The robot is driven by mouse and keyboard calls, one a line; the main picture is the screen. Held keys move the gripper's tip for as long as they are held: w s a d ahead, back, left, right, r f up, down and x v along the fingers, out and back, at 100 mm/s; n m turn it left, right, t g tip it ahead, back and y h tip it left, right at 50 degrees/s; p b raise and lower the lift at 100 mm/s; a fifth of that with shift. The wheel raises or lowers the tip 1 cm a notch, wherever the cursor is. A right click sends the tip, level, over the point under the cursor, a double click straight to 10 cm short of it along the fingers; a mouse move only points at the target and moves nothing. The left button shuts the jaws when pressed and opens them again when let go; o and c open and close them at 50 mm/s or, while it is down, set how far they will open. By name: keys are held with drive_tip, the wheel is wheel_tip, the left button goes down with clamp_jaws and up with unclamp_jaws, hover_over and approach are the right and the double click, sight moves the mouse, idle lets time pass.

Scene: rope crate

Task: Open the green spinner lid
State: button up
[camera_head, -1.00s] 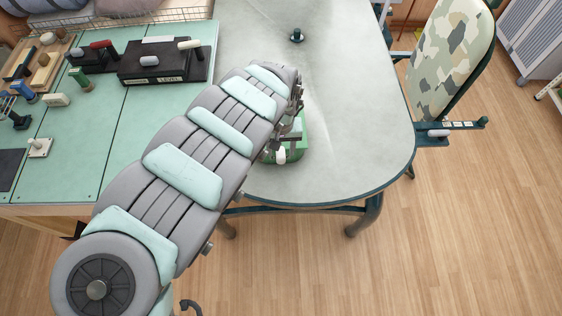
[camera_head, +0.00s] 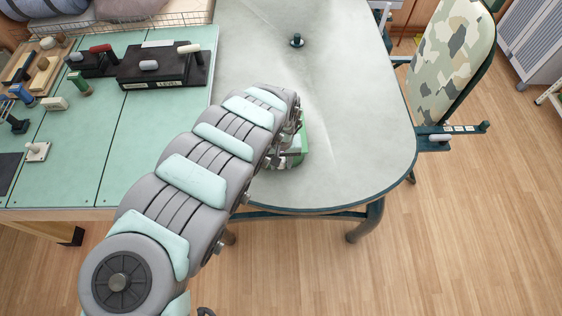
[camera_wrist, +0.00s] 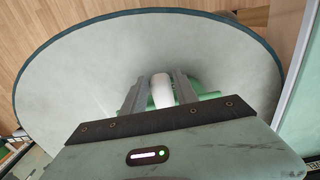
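The green spinner (camera_head: 300,148) stands on the pale round-ended table and is mostly hidden behind my arm in the head view. In the wrist view, part of its green body (camera_wrist: 208,96) shows beside and behind my fingers. A white upright knob or handle (camera_wrist: 161,92) stands between the two fingers of my gripper (camera_wrist: 158,86). The fingers are apart, with a narrow gap visible on the left side of the white part. Contact on the right side cannot be told. The lid's edge and its state are hidden.
The pale table (camera_head: 350,150) is mostly clear, with a small dark knob-like fitting (camera_head: 297,41) at the back. A green workbench (camera_head: 150,120) with a black device (camera_head: 160,68) and several small fixtures adjoins on the left. A camouflage-patterned padded board (camera_head: 450,60) stands on the right.

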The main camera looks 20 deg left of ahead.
clamp_jaws()
idle(1.0)
